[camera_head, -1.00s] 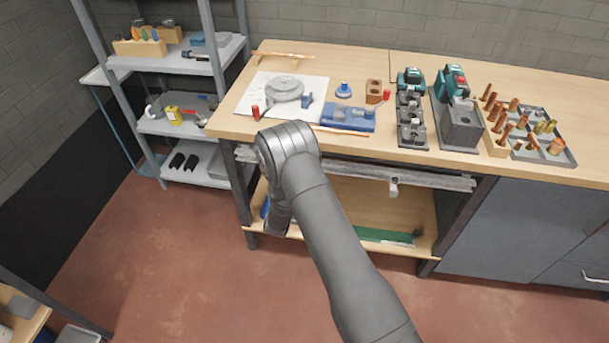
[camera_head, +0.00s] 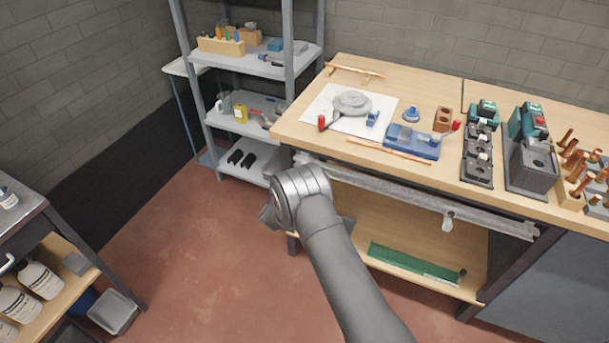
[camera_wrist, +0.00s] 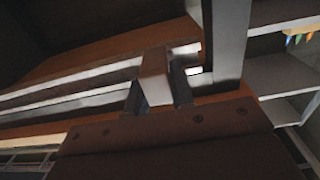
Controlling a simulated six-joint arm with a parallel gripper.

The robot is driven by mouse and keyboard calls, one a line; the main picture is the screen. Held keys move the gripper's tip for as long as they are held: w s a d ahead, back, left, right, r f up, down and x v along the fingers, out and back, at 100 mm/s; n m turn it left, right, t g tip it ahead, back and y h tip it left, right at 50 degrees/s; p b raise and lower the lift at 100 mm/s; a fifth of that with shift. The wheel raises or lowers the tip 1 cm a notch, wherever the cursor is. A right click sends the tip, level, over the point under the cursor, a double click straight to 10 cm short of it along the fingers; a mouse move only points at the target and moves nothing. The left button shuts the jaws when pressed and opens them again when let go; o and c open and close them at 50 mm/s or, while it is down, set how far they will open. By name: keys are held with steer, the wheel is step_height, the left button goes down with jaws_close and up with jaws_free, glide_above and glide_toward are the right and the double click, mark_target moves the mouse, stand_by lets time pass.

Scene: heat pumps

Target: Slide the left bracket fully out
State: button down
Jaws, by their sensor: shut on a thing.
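The left bracket (camera_wrist: 153,65) is a small pale block in the wrist view. My gripper (camera_wrist: 158,88) has a dark finger on each side of it and is shut on it. The bracket sits across the pale double rail (camera_wrist: 70,88), close to where the rail strips end. I cannot tell how much of it still overlaps the rail. In the head view the rail (camera_head: 400,195) runs under the bench's front edge, and my arm hides the gripper's fingers and the left bracket. Another bracket (camera_head: 447,222) hangs farther right on the rail.
The bench (camera_head: 300,128) carries a blue fixture (camera_head: 412,142), chargers and copper fittings. A grey shelf rack (camera_head: 262,135) stands left of the bench. Left of my arm is open red floor (camera_head: 200,260). A cart with white bottles (camera_head: 40,280) is at far left.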

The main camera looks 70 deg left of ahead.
steer(key=shift+s+a+r, duration=0.1)
steer(key=shift+s+a, duration=0.1)
steer(key=shift+s, duration=0.1)
steer(key=c, duration=1.4)
jaws_free()
steer(key=shift+a, duration=0.1)
steer(key=shift+c, duration=0.2)
steer(key=shift+o, duration=1)
steer(key=shift+w, duration=0.1)
steer(key=v, duration=1.7)
steer(key=shift+d, duration=0.3)
steer(key=x, duration=1.7)
steer(key=shift+w+a, duration=0.1)
steer(key=shift+a, duration=0.05)
